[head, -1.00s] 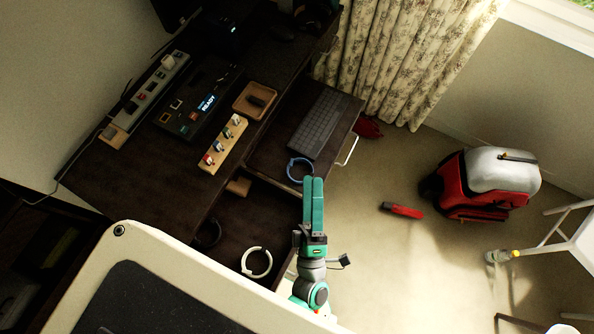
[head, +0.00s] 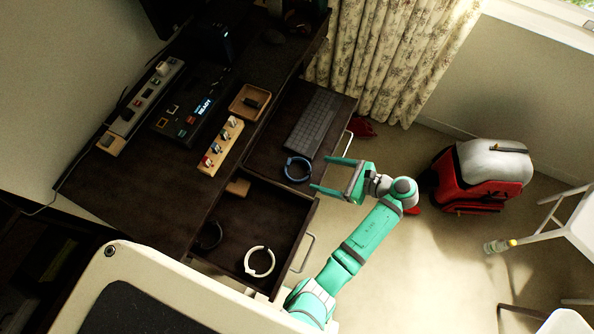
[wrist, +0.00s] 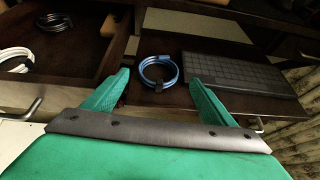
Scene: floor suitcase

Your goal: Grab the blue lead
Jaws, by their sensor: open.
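The blue lead (head: 298,168) is a coiled ring lying at the near end of the dark pull-out tray (head: 262,150) that holds the keyboard. In the wrist view the blue lead (wrist: 158,72) shows a dark band on its lower edge and lies ahead, between the lines of the two fingers. My gripper (head: 322,174) is open and empty, just right of the lead in the head view. In the wrist view my gripper (wrist: 160,92) has its green fingers spread, with the lead beyond them. Nothing hides the lead.
A keyboard (head: 313,122) lies just beyond the lead. The open drawer (head: 287,215) beside it holds a white coiled lead (head: 259,262) and a black coiled lead (head: 210,236). Drawer handles (head: 308,252) stick out at the front. A red suitcase (head: 470,182) stands on the floor at right.

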